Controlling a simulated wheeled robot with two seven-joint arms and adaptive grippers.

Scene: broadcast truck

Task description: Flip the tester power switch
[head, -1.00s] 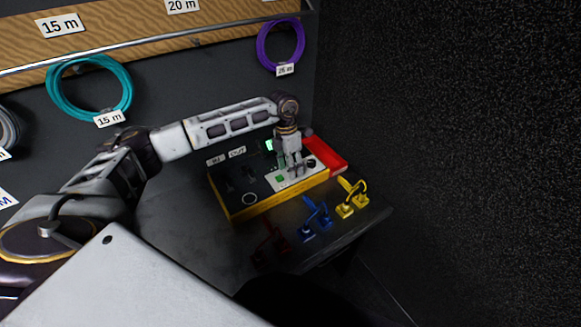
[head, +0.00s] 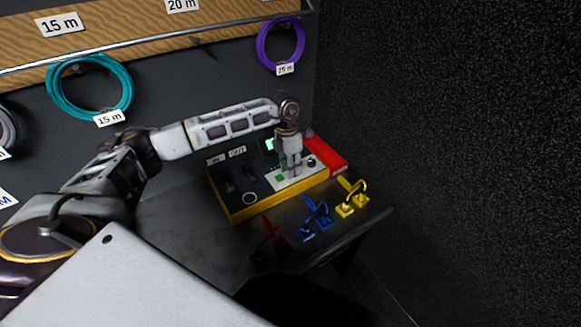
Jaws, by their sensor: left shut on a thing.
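The tester (head: 237,209) is a yellow-edged box with a dark and white top panel, standing on the dark table. My left gripper (head: 292,174) points down onto the white part of its panel, near a small green light or button (head: 280,178). Its fingers are close together, shut on the power switch, which they hide. Which way the switch is set cannot be seen. A lit green screen (head: 270,145) shows behind the gripper. My right gripper is not in view.
A red block (head: 326,152) adjoins the tester's right side. Yellow (head: 352,197), blue (head: 316,217) and dark red (head: 274,240) clamp-like pieces sit along the table's front edge. Teal (head: 60,98) and purple (head: 262,45) cable coils hang on the wall behind. Bare table lies left of the tester.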

